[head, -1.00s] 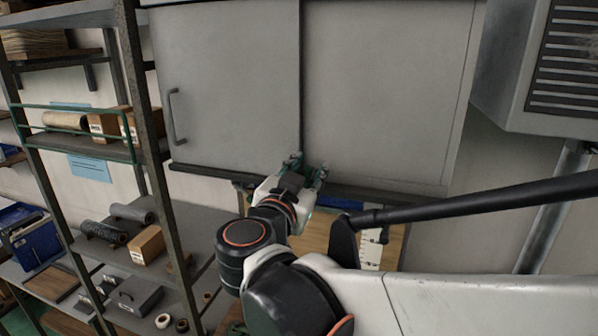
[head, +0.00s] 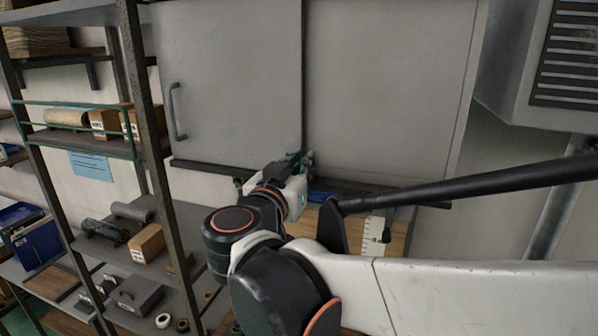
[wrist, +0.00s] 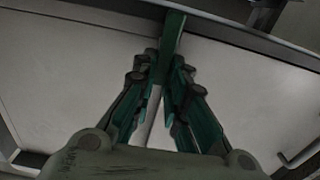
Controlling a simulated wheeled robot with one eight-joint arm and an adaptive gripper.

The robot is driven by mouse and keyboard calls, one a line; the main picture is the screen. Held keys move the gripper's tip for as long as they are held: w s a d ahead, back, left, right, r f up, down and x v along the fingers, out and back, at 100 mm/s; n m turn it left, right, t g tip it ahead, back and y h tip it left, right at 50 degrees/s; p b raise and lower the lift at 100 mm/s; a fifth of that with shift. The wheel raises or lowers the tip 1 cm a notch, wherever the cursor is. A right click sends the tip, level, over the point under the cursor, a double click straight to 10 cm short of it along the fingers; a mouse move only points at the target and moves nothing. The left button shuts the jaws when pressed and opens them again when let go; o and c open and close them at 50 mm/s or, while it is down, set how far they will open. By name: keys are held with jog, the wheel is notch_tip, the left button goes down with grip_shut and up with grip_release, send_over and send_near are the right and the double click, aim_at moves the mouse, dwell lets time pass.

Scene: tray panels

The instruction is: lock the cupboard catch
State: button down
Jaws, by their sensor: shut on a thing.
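The grey cupboard has a left door (head: 230,80) and a right door (head: 385,90) that meet at a dark vertical seam. My gripper (head: 304,160) is at the lower end of this seam. In the wrist view my gripper (wrist: 167,75) has its fingers drawn together on a green catch (wrist: 173,32), a narrow bar that sticks out beyond the fingertips toward the cupboard's dark edge. The part of the catch between the fingers is hidden. In the head view my gripper covers the catch, so its angle cannot be told there.
A bar handle (head: 177,112) is on the left door. A dark shelf rack (head: 140,90) with boxes and rolls stands at the left. A vented grey box (head: 530,90) hangs at the right. A wooden board (head: 398,238) and a white scale strip (head: 375,238) are below the cupboard.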

jog(key=c, duration=1.6)
grip_release()
jog(key=shift+s+a, duration=0.1)
jog(key=v, duration=1.1)
jog(key=shift+s, duration=0.4)
jog(key=shift+a, duration=0.1)
